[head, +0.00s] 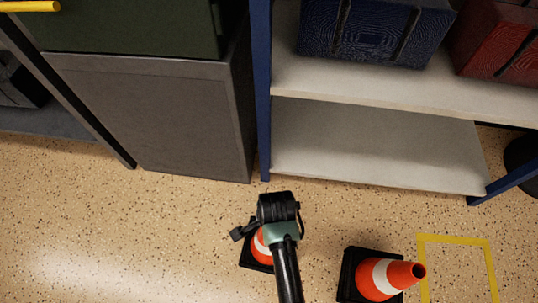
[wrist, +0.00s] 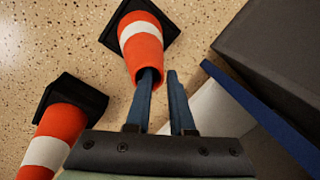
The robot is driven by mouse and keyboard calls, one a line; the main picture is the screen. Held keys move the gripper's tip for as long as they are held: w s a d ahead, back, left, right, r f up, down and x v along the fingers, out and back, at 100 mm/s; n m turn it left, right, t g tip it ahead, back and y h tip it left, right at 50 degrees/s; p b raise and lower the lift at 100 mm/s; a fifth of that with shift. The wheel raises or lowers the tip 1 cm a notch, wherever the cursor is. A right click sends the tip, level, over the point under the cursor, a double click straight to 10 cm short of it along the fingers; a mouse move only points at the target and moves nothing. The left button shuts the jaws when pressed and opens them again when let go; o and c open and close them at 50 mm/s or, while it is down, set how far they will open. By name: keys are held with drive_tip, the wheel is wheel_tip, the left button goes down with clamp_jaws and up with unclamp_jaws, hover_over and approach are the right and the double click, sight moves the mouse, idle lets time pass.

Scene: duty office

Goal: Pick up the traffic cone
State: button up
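Two orange traffic cones with a white band and black base are on the floor. One cone (head: 259,247) is partly hidden under my arm in the head view; it appears at the top of the wrist view (wrist: 139,36). Its narrow end overlaps my left finger in that view; I cannot tell whether they touch. The second cone (head: 385,277) is to the right in the head view and at lower left in the wrist view (wrist: 54,138).
A grey cabinet (head: 165,120) stands at upper left. Beside it is a shelf unit (head: 375,140) with blue posts, holding a blue case (head: 375,30) and a red case (head: 495,40). A yellow outline (head: 455,240) marks the floor at right. The left floor is clear.

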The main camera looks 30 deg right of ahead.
drive_tip(key=f+b, duration=0.2)
drive_tip(key=f, duration=0.1)
drive_tip(key=w+f+b, duration=0.1)
drive_tip(key=f+b, duration=0.1)
drive_tip(key=f, duration=0.2)
drive_tip(key=shift+w+f+b, duration=0.15)
drive_tip(key=shift+w+b, duration=0.05)
drive_tip(key=shift+b, duration=0.1)
clamp_jaws()
drive_tip(key=shift+r, duration=0.2)
idle(1.0)
